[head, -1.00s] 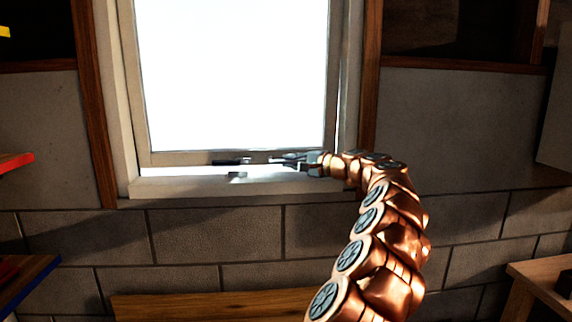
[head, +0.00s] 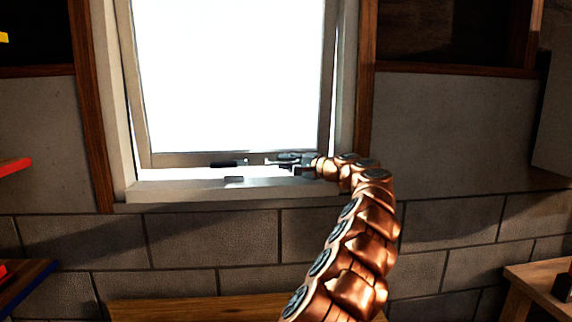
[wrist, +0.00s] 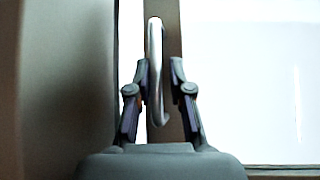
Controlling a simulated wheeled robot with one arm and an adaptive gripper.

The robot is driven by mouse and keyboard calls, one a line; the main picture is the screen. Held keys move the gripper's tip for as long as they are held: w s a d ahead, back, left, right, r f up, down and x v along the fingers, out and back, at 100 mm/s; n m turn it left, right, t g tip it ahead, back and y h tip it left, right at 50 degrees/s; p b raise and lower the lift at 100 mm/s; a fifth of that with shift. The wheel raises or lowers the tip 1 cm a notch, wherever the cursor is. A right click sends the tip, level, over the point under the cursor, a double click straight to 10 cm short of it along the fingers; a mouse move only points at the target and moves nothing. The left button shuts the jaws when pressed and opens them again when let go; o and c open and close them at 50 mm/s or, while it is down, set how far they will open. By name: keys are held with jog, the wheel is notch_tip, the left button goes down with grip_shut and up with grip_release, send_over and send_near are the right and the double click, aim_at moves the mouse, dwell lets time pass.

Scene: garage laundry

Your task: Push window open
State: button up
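The window (head: 140,100) has a light frame around a bright white pane. Its sash is slightly open, with a bright gap between its lower rail and the sill (head: 215,190). A dark-ended handle (head: 230,163) runs along the lower rail. My gripper (head: 284,159) is at the right part of this handle, low at the window. In the wrist view, my gripper (wrist: 158,90) has its two fingers apart, one on each side of the slim handle (wrist: 155,65). Space shows beside the handle, and I cannot tell whether either finger touches it.
Brown wooden posts (head: 367,80) flank the window, with a block wall (head: 210,240) below. A wooden surface (head: 190,309) lies at the bottom. A wooden table (head: 540,280) stands at the lower right. Red (head: 14,165) and blue (head: 30,280) edges jut in at the left.

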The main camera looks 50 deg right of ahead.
jog(key=shift+o, duration=1.3)
jog(key=shift+f, duration=0.15)
jog(key=s, duration=1.2)
jog(key=shift+r, duration=0.3)
jog(key=shift+w, duration=0.1)
